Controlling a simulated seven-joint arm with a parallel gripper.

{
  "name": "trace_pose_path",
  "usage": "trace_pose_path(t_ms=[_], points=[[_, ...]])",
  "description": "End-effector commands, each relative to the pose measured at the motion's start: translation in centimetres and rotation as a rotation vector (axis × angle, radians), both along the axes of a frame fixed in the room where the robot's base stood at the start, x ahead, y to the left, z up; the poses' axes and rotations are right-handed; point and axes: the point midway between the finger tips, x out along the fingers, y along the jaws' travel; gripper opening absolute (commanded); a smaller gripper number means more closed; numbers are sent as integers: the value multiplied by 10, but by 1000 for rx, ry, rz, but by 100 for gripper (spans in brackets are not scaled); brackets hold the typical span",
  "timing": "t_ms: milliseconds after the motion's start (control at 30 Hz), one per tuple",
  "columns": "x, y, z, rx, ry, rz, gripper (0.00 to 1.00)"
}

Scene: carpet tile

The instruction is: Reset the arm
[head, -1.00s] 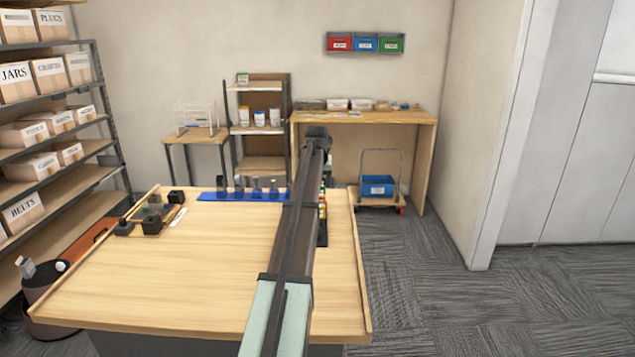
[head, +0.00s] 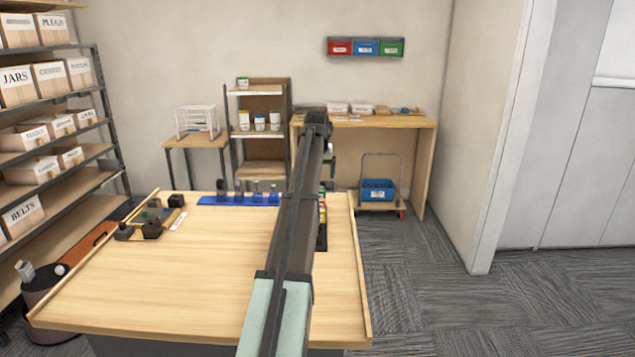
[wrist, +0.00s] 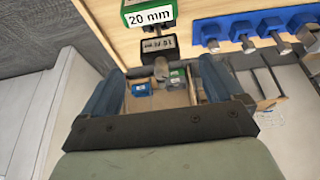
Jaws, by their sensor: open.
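My arm reaches from the bottom of the head view over the worktable (head: 180,275), its dark upper end near the table's back edge. In the head view my gripper is mostly hidden behind the arm. In the wrist view my gripper (wrist: 160,72) is open, its two blue-grey fingers wide apart with nothing held between them. A block labelled "20 mm" (wrist: 150,12) and a dark labelled block (wrist: 158,46) lie at the table edge, just beyond the fingertips.
A blue rack (head: 215,201) with several upright pieces stands at the table's back; it also shows in the wrist view (wrist: 235,25). A wooden tray (head: 172,214) with dark blocks is at left. A cart with a blue bin (head: 377,190) stands behind. The table's front is clear.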

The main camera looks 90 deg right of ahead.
Motion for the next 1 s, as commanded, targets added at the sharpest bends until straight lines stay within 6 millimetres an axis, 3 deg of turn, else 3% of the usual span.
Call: trace_pose_path(t_ms=[100,333,767,867,967,1000], points=[[0,9,22,-2,0,0,94],[0,21,51,-1,0,0,94],[2,26,61,-1,-1,2,94],[18,24,58,-7,-11,19,94],[55,20,50,-25,-36,55,94],[75,19,46,-34,-52,74,94]])
